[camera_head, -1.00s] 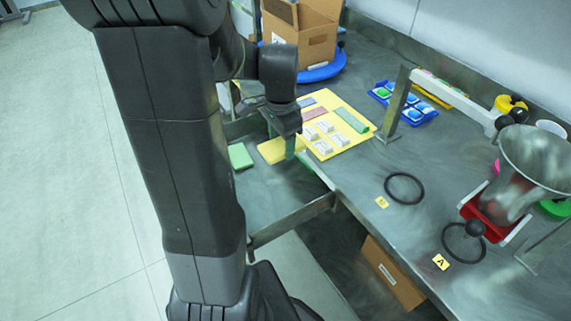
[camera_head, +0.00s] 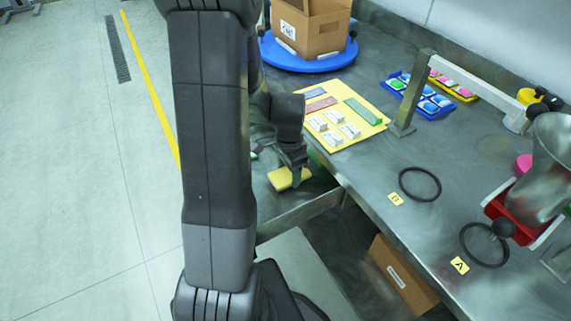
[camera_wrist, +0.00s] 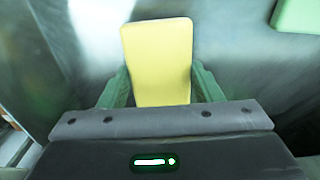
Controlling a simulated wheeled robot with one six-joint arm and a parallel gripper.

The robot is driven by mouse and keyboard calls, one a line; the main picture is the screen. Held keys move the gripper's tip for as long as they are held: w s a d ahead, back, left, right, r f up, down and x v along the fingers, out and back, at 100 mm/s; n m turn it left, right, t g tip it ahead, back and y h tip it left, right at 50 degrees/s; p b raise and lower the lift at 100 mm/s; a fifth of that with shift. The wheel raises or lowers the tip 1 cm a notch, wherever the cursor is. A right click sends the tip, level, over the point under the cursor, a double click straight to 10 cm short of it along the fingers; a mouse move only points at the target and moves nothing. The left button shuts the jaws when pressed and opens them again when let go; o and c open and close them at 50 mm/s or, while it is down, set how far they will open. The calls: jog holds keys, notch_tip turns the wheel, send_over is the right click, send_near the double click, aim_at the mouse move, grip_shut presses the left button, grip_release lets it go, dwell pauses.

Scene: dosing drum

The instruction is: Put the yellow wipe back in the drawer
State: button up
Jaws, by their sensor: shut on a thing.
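The yellow wipe (camera_head: 284,178) is a flat pad over the open metal drawer (camera_head: 300,212) at the bench's left side. In the wrist view the yellow wipe (camera_wrist: 157,62) lies between the two green fingers of my gripper (camera_wrist: 160,84), which are shut on it. In the head view my gripper (camera_head: 297,178) points down at the wipe, above the drawer. I cannot tell whether the wipe touches the drawer floor. A green wipe (camera_wrist: 298,12) shows at the wrist view's upper right; in the head view my arm mostly hides it.
A yellow mat (camera_head: 372,118) with colored strips and white blocks lies on the bench behind the drawer. A metal stand (camera_head: 410,95), two black rings (camera_head: 420,184) and a steel hopper (camera_head: 548,165) stand further right. A cardboard box (camera_head: 404,275) sits below the bench.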

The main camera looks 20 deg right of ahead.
jog(key=w, duration=0.2)
jog(key=w+d, duration=0.1)
jog(key=w, duration=0.1)
jog(key=shift+w, duration=0.15)
jog(key=shift+s+f, duration=0.2)
jog(key=shift+f, duration=0.45)
jog(key=shift+f, duration=0.15)
jog(key=o, duration=1)
jog(key=shift+o, duration=0.2)
notch_tip(320, 180, up, 12)
jog(key=p, duration=0.1)
jog(key=shift+r+p, duration=0.2)
jog(key=shift+p, duration=0.2)
